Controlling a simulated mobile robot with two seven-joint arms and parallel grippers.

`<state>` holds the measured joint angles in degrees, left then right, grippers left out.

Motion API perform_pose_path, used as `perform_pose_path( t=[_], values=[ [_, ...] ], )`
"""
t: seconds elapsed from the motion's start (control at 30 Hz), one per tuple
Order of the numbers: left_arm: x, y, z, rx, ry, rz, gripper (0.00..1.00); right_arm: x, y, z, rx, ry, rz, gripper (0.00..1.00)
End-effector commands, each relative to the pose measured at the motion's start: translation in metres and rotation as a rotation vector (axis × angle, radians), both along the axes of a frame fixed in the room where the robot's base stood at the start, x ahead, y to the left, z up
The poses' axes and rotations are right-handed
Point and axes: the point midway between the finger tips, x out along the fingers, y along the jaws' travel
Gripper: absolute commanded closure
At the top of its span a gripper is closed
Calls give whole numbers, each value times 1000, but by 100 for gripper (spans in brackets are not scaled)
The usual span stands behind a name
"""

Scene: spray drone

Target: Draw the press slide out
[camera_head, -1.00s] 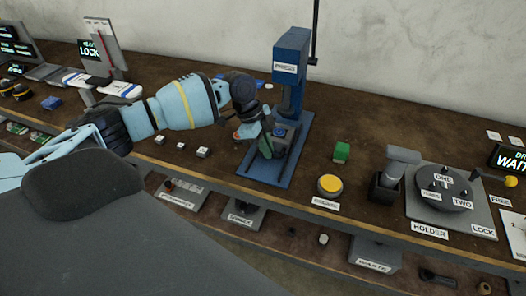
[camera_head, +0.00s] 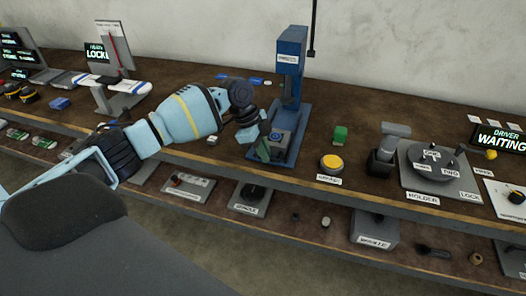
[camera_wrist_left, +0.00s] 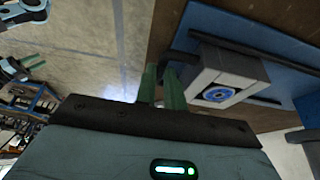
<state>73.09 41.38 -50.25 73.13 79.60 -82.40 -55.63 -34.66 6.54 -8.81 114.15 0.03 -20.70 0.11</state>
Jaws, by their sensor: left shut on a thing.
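The blue press (camera_head: 291,62) stands upright on its blue base plate (camera_head: 300,128) at the back of the bench. The press slide (camera_head: 279,137), a grey block with a blue round piece on top, sits near the front of the plate, out in front of the column. My left gripper (camera_head: 264,148) is at the slide's front end. In the left wrist view the slide (camera_wrist_left: 224,76) has a dark bar handle (camera_wrist_left: 184,62), and the green fingers of my left gripper (camera_wrist_left: 160,86) are shut on it, partly hiding it. My right gripper is not in view.
The bench's front edge (camera_head: 330,188) runs just below the gripper. A lower shelf holds several parts.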

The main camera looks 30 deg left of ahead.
Motion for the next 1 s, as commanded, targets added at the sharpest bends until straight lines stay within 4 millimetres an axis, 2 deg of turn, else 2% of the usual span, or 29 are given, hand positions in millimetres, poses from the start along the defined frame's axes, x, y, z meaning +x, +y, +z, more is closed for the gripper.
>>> perform_pose_path(
  t=[0.53,0.57,0.7,1.0],
  values=[
    [-2,-1,0,-2,7,-5,100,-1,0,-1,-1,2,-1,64],
    [-2,-2,0,-2,7,-5,87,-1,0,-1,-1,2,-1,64],
    [-1,-1,0,-1,6,-5,68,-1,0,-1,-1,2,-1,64],
    [0,0,1,0,1,-1,68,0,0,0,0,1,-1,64]
  ],
)
